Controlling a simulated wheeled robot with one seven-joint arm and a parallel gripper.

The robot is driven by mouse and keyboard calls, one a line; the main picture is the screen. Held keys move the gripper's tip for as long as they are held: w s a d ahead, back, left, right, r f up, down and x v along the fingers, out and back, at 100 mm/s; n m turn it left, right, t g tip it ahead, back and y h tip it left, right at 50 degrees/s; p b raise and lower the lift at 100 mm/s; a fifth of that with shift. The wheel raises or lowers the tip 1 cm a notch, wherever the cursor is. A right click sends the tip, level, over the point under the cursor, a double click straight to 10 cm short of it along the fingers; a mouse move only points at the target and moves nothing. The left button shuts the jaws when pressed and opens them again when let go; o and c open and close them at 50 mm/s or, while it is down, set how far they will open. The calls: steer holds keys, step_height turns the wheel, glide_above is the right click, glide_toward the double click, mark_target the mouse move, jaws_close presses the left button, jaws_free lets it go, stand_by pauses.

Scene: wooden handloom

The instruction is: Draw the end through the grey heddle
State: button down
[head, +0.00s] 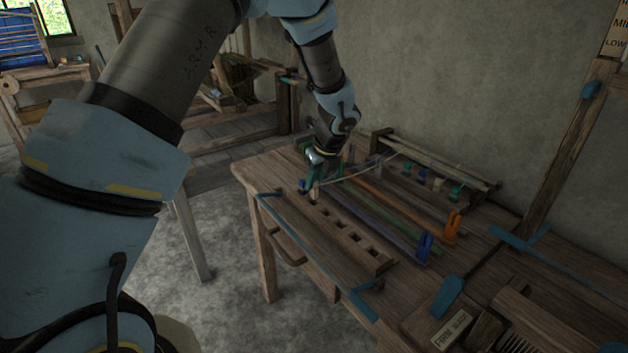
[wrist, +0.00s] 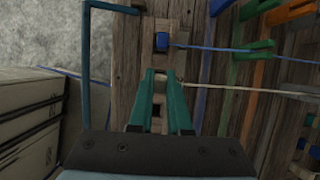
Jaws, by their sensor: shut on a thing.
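The cream thread (wrist: 235,89) runs off to the right. It also shows in the head view (head: 366,172), leading toward the back rack. I cannot make out the grey heddle with certainty among the coloured bars.
A blue peg (wrist: 161,41) sits in a hole ahead of the fingers, with a blue thread (wrist: 225,49) running right. A blue end piece (head: 425,246) and an orange end piece (head: 451,227) stand on long bars. A rack (head: 470,177) with several pegs stands behind.

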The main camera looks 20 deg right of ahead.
steer(key=shift+f+b, duration=0.8)
steer(key=shift+f, duration=0.85)
steer(key=c, duration=0.8)
jaws_free()
steer(key=shift+r, duration=0.15)
steer(key=b+v, duration=0.1)
steer(key=v, duration=0.9)
steer(key=shift+s+r, duration=0.1)
steer(key=shift+r, duration=0.2)
